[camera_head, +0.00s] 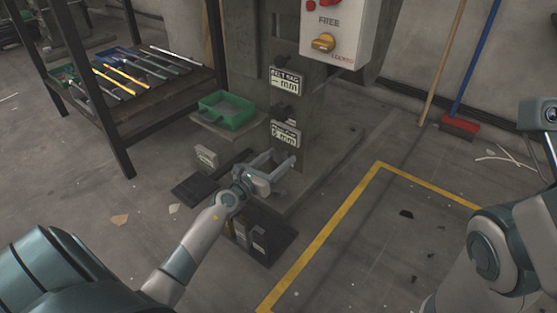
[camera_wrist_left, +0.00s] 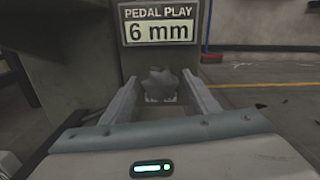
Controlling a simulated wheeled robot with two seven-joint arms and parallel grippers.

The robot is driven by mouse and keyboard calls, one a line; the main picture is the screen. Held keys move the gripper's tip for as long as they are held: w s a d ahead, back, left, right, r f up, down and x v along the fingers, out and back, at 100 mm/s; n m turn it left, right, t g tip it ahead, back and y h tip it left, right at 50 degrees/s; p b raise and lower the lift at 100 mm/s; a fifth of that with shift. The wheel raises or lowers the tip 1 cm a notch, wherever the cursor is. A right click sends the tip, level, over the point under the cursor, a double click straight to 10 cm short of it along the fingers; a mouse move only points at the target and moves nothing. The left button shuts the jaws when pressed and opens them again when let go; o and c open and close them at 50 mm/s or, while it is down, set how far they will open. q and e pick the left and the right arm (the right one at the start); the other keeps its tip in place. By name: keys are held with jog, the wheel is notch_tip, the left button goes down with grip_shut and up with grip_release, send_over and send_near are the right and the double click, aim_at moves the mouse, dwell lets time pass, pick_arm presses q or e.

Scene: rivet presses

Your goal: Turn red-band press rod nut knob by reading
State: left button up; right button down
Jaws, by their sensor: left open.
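The press column (camera_head: 318,110) stands in the middle of the head view. A sign reading "PEDAL PLAY 6 mm" (camera_wrist_left: 158,25) is on it in the left wrist view; the same sign shows small in the head view (camera_head: 285,133). A dark lobed knob (camera_wrist_left: 162,84) sits below this sign. My left gripper (camera_wrist_left: 160,98) is open, with one finger on each side of the knob; I cannot tell whether they touch it. In the head view my left gripper (camera_head: 281,166) is at the column's lower front and hides the knob. No red band is visible. My right gripper is out of view.
A higher sign (camera_head: 286,79) with a dark knob below it is on the column. The control box (camera_head: 338,30) has a yellow switch (camera_head: 323,42). A green bin (camera_head: 226,109) and a tool table (camera_head: 135,75) stand left. A dark pedal plate (camera_head: 262,232) lies below.

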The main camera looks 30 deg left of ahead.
pick_arm(q)
jog(key=shift+w, duration=0.1)
jog(key=shift+c, duration=0.2)
jog(key=c, duration=1)
jog(key=shift+r+n+p, duration=0.1)
jog(key=shift+n+p, duration=0.25)
jog(key=shift+n, duration=0.05)
